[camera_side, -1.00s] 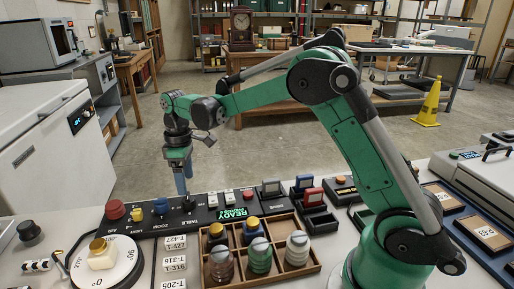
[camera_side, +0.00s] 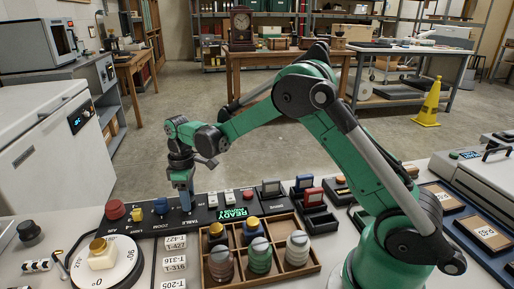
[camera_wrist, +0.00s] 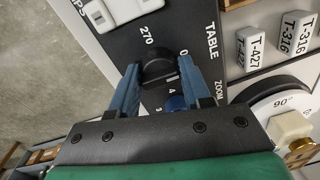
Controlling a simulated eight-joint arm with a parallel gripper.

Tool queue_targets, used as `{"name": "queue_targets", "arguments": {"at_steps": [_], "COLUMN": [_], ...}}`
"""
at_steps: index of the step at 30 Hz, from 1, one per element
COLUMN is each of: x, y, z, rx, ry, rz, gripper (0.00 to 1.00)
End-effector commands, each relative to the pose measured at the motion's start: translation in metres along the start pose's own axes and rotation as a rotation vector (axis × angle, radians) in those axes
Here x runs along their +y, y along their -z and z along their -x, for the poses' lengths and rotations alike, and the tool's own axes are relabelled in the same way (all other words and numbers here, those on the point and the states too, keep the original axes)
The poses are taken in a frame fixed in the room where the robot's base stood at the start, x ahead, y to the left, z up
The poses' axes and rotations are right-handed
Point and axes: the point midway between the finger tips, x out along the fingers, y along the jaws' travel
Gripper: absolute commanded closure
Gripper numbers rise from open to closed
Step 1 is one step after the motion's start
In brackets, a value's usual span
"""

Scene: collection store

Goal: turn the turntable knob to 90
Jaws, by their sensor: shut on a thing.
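The black turntable knob (camera_wrist: 157,68) sits on the dark control panel (camera_wrist: 122,40) beside the word TABLE, with the marks 270 and 0 printed next to it. My gripper (camera_wrist: 158,80) has its two blue fingers on either side of this knob and is shut on it. In the side view my gripper (camera_side: 185,205) points down at the panel and its fingers hide the knob. I cannot tell which mark the knob points to. The round white turntable (camera_side: 128,252) is at the front left with a white, gold-capped object (camera_side: 101,256) on it.
A blue zoom knob (camera_wrist: 175,103) is close beside my fingers. A yellow knob (camera_side: 161,206) and a red button (camera_side: 115,209) are left of my gripper. A wooden compartment tray (camera_side: 290,268) with jars stands in front. White number tags (camera_side: 175,263) lie beside the turntable.

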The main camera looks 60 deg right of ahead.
Motion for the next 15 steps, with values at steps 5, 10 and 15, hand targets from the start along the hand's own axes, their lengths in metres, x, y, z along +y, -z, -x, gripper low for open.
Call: {"name": "queue_targets", "arguments": {"at_steps": [5,10,15], "x": [0.0011,0.0014,0.0017], "y": [-0.0003,-0.0004,-0.0007], "z": [0.0004,0.0005,0.0007], "rx": [0.001,0.005,0.011], "ry": [-0.002,-0.003,-0.003], "rz": [-0.014,-0.07,-0.178], "gripper": [1.0,1.0,1.0]}}
